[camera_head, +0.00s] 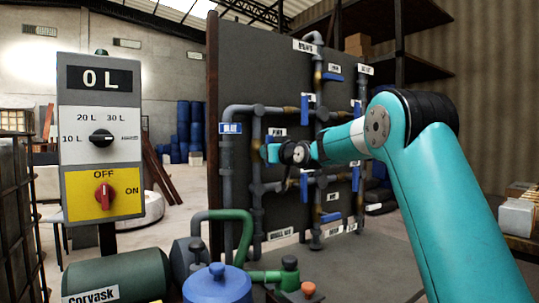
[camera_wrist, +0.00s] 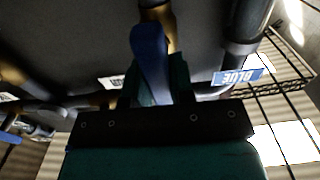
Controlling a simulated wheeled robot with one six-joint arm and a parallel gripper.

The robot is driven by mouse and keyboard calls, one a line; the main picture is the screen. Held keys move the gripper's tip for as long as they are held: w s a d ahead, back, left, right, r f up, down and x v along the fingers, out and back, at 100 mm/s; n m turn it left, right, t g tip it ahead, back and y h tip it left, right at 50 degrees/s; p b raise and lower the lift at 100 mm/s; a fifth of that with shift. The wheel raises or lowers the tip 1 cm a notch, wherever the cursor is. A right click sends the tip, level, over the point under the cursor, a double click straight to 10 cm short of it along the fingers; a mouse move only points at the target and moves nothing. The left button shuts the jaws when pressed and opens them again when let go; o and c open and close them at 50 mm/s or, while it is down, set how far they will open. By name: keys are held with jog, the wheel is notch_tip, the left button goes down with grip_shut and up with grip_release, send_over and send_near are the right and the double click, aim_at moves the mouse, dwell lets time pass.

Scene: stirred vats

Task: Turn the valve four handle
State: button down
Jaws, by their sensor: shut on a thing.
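My gripper (camera_head: 272,152) reaches to the left side of a grey pipe panel (camera_head: 262,70) in the head view. In the wrist view, my gripper's teal fingers (camera_wrist: 158,85) are shut on a blue valve handle (camera_wrist: 150,52), one on each side of it. The handle joins a brass valve body (camera_wrist: 157,14) on a grey pipe. In the head view the gripper mostly hides this handle. I cannot read the small white label (camera_wrist: 112,82) beside it, so the valve's number is unclear.
Several other blue handles, such as an upper one (camera_head: 304,108) and a lower one (camera_head: 304,187), sit close by. A control box (camera_head: 100,150) reading 0 L stands at left. A blue vessel (camera_head: 217,285) and a green tank (camera_head: 115,278) are in front.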

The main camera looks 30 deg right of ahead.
jog(key=shift+f, duration=0.1)
jog(key=c, duration=1)
grip_release()
jog(key=s, duration=0.5)
jog(key=s+b, duration=0.1)
jog(key=s, duration=0.5)
jog(key=s+b, duration=0.1)
jog(key=s, duration=0.5)
jog(key=shift+s+d, duration=0.2)
jog(key=shift+d, duration=0.1)
